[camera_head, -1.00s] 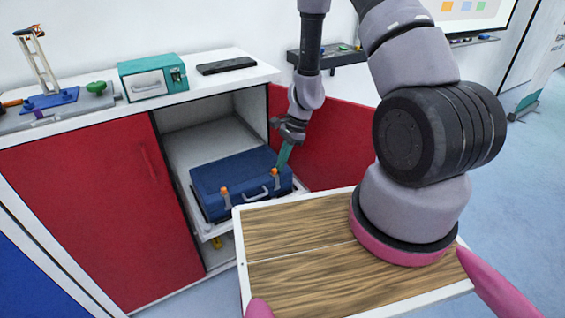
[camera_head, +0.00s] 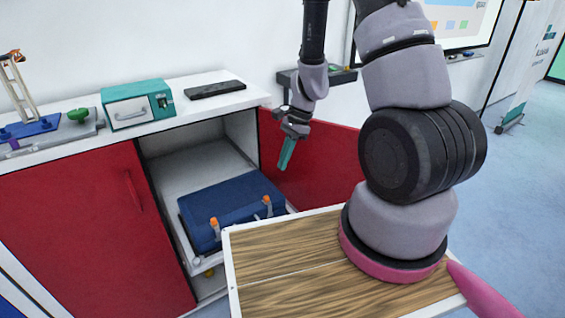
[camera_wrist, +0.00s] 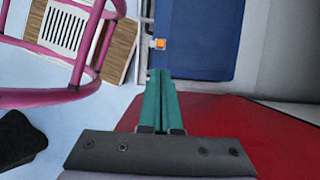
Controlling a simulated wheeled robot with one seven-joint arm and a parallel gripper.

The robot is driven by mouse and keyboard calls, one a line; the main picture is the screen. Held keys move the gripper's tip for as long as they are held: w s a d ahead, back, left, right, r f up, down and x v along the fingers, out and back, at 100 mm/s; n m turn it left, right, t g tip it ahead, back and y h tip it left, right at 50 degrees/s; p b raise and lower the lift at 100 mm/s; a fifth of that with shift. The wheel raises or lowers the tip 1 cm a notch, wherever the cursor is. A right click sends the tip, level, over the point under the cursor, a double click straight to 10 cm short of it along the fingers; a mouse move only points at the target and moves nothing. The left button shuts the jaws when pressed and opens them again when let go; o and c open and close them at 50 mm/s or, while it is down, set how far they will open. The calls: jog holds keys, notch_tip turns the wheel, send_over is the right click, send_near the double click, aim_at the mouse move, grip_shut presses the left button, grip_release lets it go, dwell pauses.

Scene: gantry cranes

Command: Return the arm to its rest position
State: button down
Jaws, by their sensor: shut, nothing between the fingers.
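My gripper (camera_head: 285,154) has teal fingers and hangs pointing down, above and behind the right end of a blue case in the head view. The fingers are together with nothing between them, as the wrist view (camera_wrist: 161,76) also shows. My arm rises from its base on my wood-topped body and bends over to the gripper. The gripper appears apart from the case and the red door.
The blue case (camera_head: 232,203) with orange latches lies on a pulled-out shelf in the open cabinet. The open red door (camera_head: 318,165) stands right of it. A teal box (camera_head: 138,104) and a black flat object (camera_head: 215,89) sit on the white counter (camera_head: 75,139). Floor is clear at right.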

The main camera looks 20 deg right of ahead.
notch_tip(320, 180, up, 23)
jog(key=n+t, duration=0.4)
jog(key=n, duration=0.2)
jog(key=s+d+r+n+t+h, duration=0.2)
jog(key=s+d+r+n+t, duration=0.2)
jog(key=s+r, duration=0.7)
notch_tip(320, 180, up, 4)
jog(key=shift+s+d+f+t, duration=0.15)
jog(key=shift+s+d+t, duration=0.2)
jog(key=shift+d, duration=0.25)
